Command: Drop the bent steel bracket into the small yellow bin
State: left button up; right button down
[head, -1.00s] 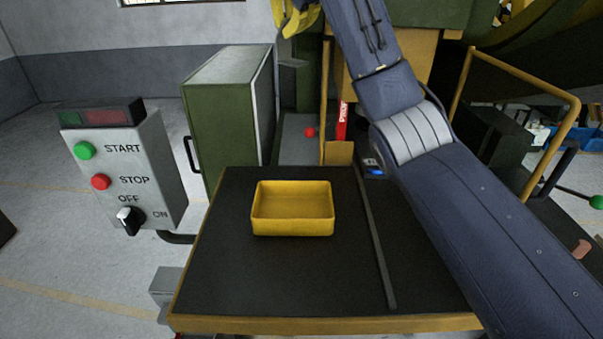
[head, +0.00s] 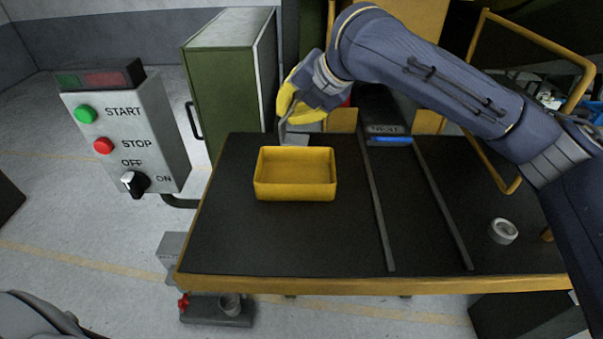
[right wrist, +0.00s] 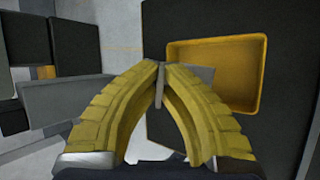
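The small yellow bin (head: 295,190) stands on the dark tabletop and looks empty; it also shows in the right wrist view (right wrist: 245,105). My right gripper (head: 285,117), with yellow fingers, is above the table just behind the bin's back left edge. In the right wrist view its fingertips (right wrist: 160,68) are closed on the grey bent steel bracket (right wrist: 198,75). In the head view the bracket (head: 294,138) hangs below the fingers, close to the bin's far rim. I cannot tell whether it touches the rim. My left gripper is not in view.
A control box (head: 125,135) with START and STOP buttons stands left of the table. A green cabinet (head: 225,85) is behind. Two dark rails (head: 378,205) cross the table right of the bin. A white ring (head: 503,231) lies at the right. The tabletop's front left is clear.

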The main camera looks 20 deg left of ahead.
jog(key=shift+n+g, duration=0.4)
jog(key=shift+n, duration=0.1)
jog(key=d+f, duration=0.3)
jog(key=shift+w+f, duration=0.15)
jog(key=shift+w, duration=0.25)
jog(key=shift+f, duration=2.95)
jog(key=c, duration=1.5)
grip_release()
jog(key=shift+d, duration=0.1)
jog(key=v, duration=1.2)
jog(key=shift+d+f, duration=0.1)
jog(key=shift+d, duration=0.05)
jog(key=shift+w, duration=0.1)
